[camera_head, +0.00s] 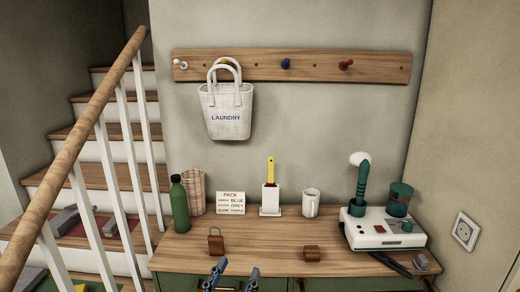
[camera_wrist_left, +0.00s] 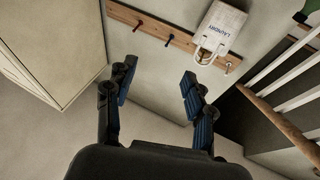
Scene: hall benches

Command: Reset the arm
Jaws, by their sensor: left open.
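My left gripper (camera_head: 234,273) shows at the bottom edge of the head view, in front of the bench, its two blue-padded fingers apart. In the left wrist view the left gripper (camera_wrist_left: 158,78) is open with nothing between its fingers. Beyond the fingers are the wall and the wooden peg rail (camera_wrist_left: 125,16). My right gripper shows in neither view.
The bench top (camera_head: 265,232) holds a green bottle (camera_head: 180,206), a pack sign (camera_head: 231,203), a white mug (camera_head: 311,203), two brown blocks and a white machine (camera_head: 384,230). A laundry bag (camera_head: 226,110) hangs on the rail. Stairs with a handrail (camera_head: 85,135) stand left.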

